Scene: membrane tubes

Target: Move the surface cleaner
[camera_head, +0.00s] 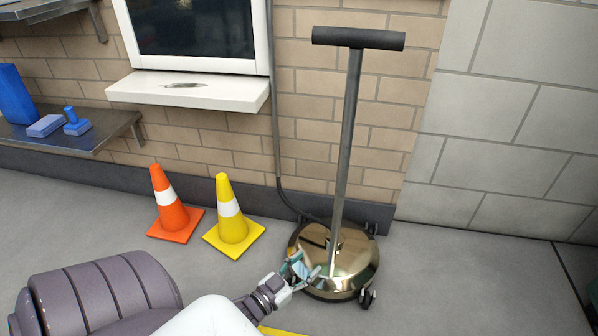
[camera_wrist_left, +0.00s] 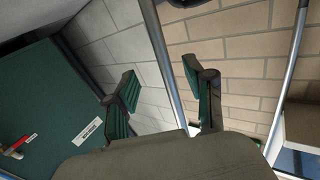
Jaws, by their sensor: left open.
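The surface cleaner (camera_head: 345,262) stands by the brick wall. It has a round brass-coloured base with small casters, a grey pole (camera_head: 346,140) and a dark T-shaped handle (camera_head: 358,38). My left gripper (camera_head: 306,270) is low, in front of the base and near the lower pole. In the left wrist view, the pole (camera_wrist_left: 164,50) runs between the two open green-padded fingers of my left gripper (camera_wrist_left: 162,95). I cannot tell how deep between them it sits; the fingers look apart from it. My right gripper is not in view.
An orange cone (camera_head: 172,206) and a yellow cone (camera_head: 233,220) stand left of the cleaner. A white ledge (camera_head: 190,92) juts from the wall, and a dark hose (camera_head: 277,120) runs down beside it. Floor to the right (camera_head: 460,275) is clear.

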